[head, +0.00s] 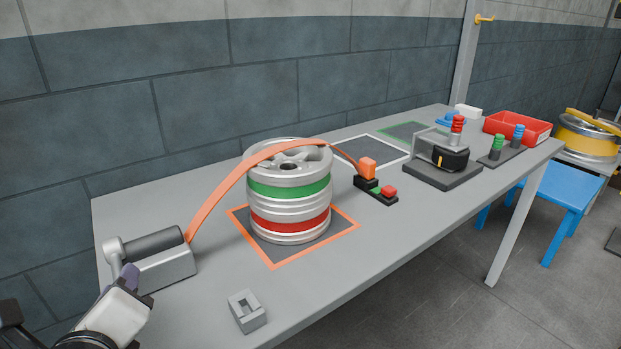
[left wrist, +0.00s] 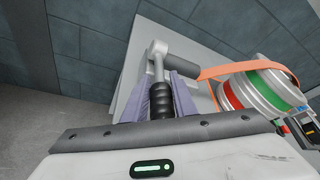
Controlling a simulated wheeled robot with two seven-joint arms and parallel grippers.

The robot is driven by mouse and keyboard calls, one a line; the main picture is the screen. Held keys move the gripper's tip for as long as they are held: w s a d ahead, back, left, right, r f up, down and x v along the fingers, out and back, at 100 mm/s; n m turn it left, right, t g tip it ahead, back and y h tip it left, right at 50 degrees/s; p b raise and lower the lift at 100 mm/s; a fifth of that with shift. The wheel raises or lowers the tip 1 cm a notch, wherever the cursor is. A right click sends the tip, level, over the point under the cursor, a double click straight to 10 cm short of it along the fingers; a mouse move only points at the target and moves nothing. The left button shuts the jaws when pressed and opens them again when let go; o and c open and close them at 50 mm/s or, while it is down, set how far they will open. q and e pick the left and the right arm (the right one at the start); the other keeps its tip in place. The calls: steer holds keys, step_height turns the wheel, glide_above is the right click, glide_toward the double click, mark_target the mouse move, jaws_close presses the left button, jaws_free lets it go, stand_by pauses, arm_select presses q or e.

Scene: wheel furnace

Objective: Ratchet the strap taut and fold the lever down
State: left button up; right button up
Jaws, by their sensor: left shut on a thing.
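The orange strap (head: 222,191) runs from the ratchet (head: 165,269) at the table's left end, arches over a stack of metal wheels (head: 288,206) with green and red bands, and comes down to an orange buckle (head: 367,168) on the right. My left gripper (head: 128,279) is at the ratchet's left side. In the left wrist view its purple fingers (left wrist: 162,98) are closed around the black grip of the lever (left wrist: 160,72). The lever's grey arm (head: 115,252) shows at the ratchet's left end. The right gripper is not in view.
A small grey block (head: 247,311) sits near the front edge. Orange (head: 345,231) and white (head: 405,155) outlined squares mark the table. A grey fixture (head: 443,165), peg board (head: 502,157) and red tray (head: 517,127) stand farther right. A blue stool (head: 566,187) is beyond.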

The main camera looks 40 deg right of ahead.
arm_select(q)
steer(key=shift+w+a+r, duration=0.1)
steer(key=shift+w+r, duration=0.05)
steer(key=shift+r, duration=0.05)
stand_by(0.7)
